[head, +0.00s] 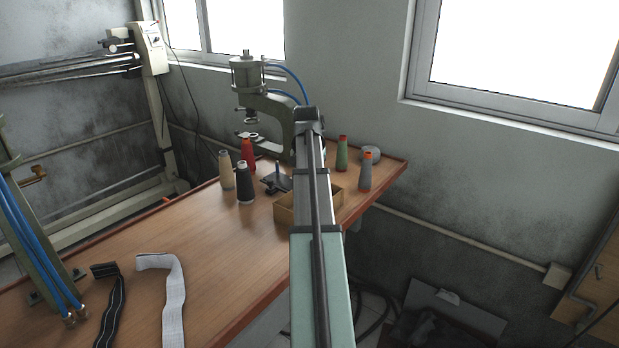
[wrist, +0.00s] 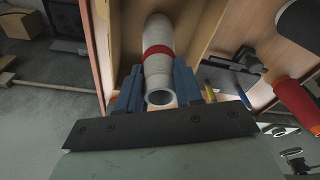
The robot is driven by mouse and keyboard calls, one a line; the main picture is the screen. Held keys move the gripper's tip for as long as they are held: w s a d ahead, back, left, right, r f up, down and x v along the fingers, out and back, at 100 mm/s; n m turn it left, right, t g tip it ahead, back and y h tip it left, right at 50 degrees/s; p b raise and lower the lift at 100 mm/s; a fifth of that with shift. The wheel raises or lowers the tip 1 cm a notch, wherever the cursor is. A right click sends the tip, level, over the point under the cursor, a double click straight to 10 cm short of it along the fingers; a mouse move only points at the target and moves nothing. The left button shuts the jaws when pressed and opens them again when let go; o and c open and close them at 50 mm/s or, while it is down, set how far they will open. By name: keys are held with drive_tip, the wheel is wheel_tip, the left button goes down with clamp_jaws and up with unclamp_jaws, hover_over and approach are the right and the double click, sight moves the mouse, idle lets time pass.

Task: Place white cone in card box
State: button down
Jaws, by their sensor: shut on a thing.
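The white cone (wrist: 159,62) has a red band and shows in the wrist view, its open round end toward the camera. My gripper (wrist: 158,88) is shut on it, with a blue finger on each side. The card box (head: 283,217) stands near the table's right edge in the head view, partly hidden behind my arm. In the wrist view the card box (wrist: 124,30) shows below and around the cone; I cannot tell whether the cone is inside it or above it. My gripper and the held cone are hidden in the head view.
A black cone (head: 244,185), a cream cone (head: 226,172) and a red cone (head: 248,152) stand left of the box. A green cone (head: 342,153) and a grey cone (head: 365,172) stand right of it. A pneumatic press (head: 262,105) stands behind. The table's (head: 220,250) middle is clear.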

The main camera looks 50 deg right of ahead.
drive_tip(key=c, duration=0.7)
unclamp_jaws()
drive_tip(key=shift+f, duration=0.1)
drive_tip(key=shift+c, duration=0.2)
wheel_tip(320, 180, up, 12)
drive_tip(key=a, duration=0.1)
drive_tip(key=shift+s+a, duration=0.35)
